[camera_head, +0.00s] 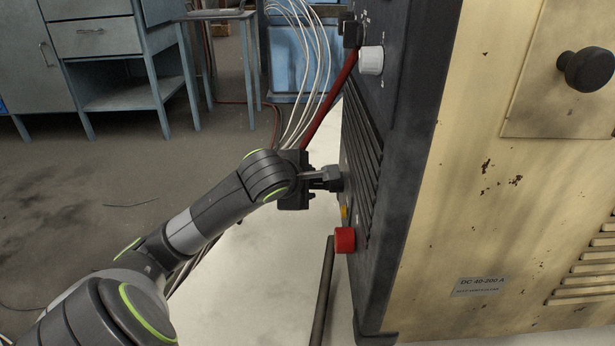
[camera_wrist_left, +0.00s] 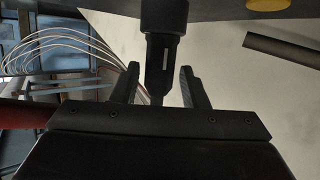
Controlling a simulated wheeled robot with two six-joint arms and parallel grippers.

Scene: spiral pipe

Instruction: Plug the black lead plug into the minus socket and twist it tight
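The black lead plug (camera_head: 335,178) stands out from the dark front panel (camera_head: 385,130) of the cream machine, level with my left gripper. In the left wrist view the plug (camera_wrist_left: 163,50) meets the panel at the top edge. The minus socket is hidden behind it, and I cannot tell how deep the plug sits. My left gripper (camera_head: 318,179) faces the panel. Its two fingers (camera_wrist_left: 158,88) stand open on either side of the plug's rear end, with a visible gap on each side. My right gripper is in neither view.
Above, a red cable (camera_head: 328,103) hangs from a black connector (camera_head: 351,32) beside a white knob (camera_head: 371,60). A red knob (camera_head: 345,240) sits below the gripper. A dark rod-like piece (camera_head: 323,290) lies below. White cables (camera_head: 318,60) loop behind the gripper. Open floor lies left.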

